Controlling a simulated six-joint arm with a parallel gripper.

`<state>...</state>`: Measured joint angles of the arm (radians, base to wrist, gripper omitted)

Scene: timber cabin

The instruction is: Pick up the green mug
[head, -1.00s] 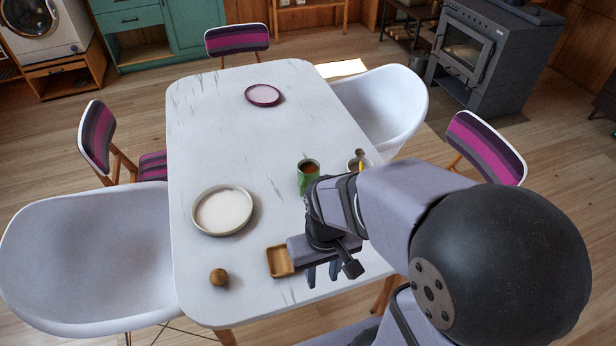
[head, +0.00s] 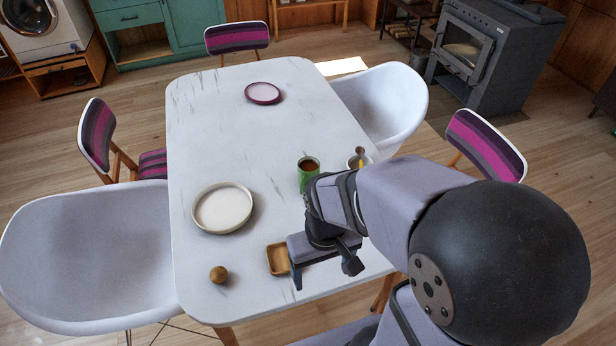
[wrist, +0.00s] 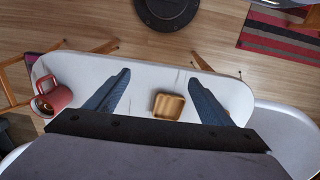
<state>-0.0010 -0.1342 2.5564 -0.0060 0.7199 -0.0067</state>
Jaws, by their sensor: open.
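The green mug (head: 306,182) stands upright on the white table and holds a brown drink. It is behind and above my gripper in the head view, close to my arm's dark wrist part. My gripper (head: 325,280) is low over the near right part of the table, apart from the mug. In the wrist view my gripper (wrist: 159,77) has its two fingers spread wide with nothing held between them. The green mug does not show in the wrist view.
A small wooden tray (head: 278,260) lies beside my gripper. A white plate (head: 222,208), a round brown item (head: 219,274), a pink plate (head: 263,93) and a small cup with a spoon (head: 352,162) stand on the table. A red mug (wrist: 52,98) shows in the wrist view.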

